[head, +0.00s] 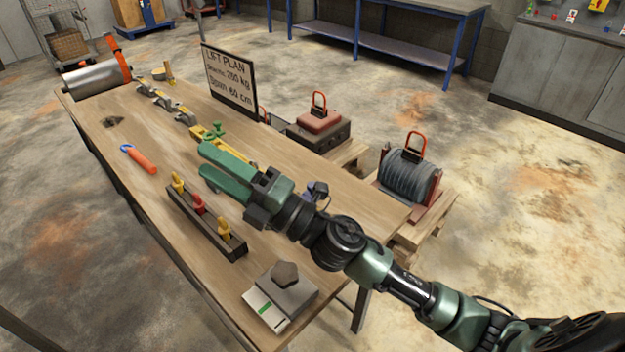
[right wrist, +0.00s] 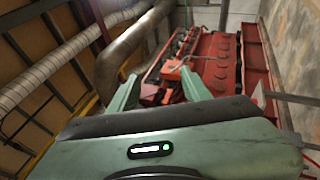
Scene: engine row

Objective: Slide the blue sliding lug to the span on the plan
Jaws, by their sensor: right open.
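The lift plan board (head: 230,80) stands at the table's back edge and reads "Span: 60 cm". A yellow beam (head: 239,153) lies along the table, with a green fitting (head: 213,132) near its far end. A dark blue piece (head: 318,190), perhaps the blue sliding lug, shows just behind my right arm. My right gripper (head: 208,166) is open and empty, with its fingers above the table in front of the beam and pointing left. My arm hides much of the beam. The right wrist view shows the open fingers (right wrist: 157,92) but no beam or lug. My left gripper is out of view.
A rack with yellow and red pieces (head: 205,222) and a scale-like box (head: 280,296) stand nearer. An orange-handled tool (head: 139,159), a chain (head: 167,103) and a metal cylinder (head: 96,77) lie farther left. Loads with red handles stand beyond the table. Bare wood lies between the tool and rack.

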